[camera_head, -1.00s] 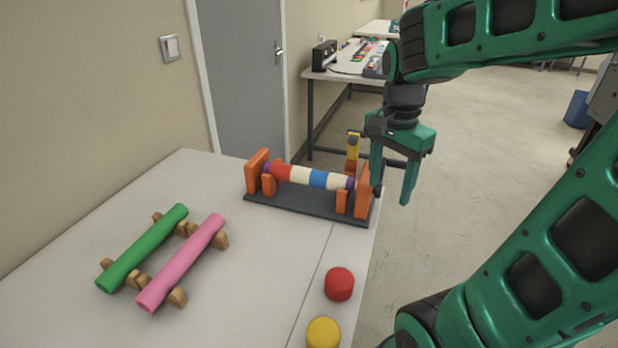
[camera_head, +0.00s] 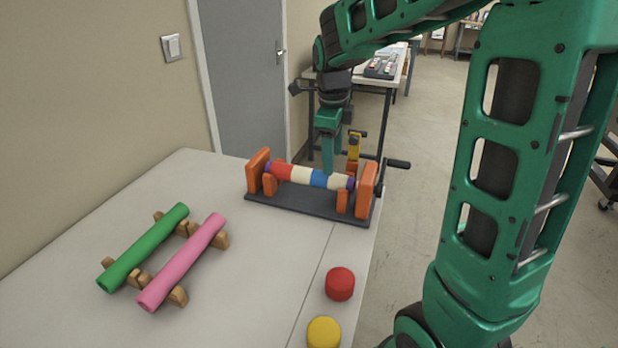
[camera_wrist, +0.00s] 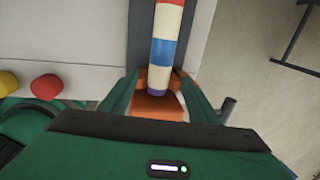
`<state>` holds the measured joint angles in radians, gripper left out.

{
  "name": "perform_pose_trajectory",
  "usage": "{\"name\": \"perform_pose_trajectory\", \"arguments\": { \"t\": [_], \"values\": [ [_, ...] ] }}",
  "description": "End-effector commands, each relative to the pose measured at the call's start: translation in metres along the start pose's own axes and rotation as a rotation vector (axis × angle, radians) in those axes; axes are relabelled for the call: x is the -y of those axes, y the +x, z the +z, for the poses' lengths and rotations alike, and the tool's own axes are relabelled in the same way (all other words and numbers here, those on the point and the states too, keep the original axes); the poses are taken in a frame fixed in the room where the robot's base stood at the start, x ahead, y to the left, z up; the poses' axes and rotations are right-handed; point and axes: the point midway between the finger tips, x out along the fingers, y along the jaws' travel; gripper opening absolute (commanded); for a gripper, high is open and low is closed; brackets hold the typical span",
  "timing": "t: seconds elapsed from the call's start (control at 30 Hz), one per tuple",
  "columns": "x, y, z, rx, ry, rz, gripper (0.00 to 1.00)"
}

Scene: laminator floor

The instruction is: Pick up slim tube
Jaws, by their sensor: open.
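A striped tube (camera_head: 300,175) in red, cream and blue with purple ends lies level between the orange end blocks of a dark-based stand (camera_head: 300,203). In the wrist view the striped tube (camera_wrist: 166,45) runs up the picture. My gripper (camera_head: 327,170) points down, open and empty, just above or behind the tube in the head view. In the wrist view my gripper's fingers (camera_wrist: 158,80) show one on each side of the tube's near end; contact is not visible. A green tube (camera_head: 145,247) and a pink tube (camera_head: 183,262) rest side by side on wooden cradles.
A red cap (camera_head: 339,284) and a yellow cap (camera_head: 323,333) sit near the right edge of the white table (camera_head: 255,290). The table's front middle is clear.

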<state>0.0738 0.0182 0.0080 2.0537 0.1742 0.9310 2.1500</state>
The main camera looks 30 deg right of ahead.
Motion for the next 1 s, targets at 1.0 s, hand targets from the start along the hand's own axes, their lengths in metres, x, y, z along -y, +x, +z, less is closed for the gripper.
{"name": "perform_pose_trajectory", "arguments": {
  "t": [1.0],
  "values": [
    [0.002,0.077,-0.006,0.0,-0.001,0.001,0.51]
  ]
}}
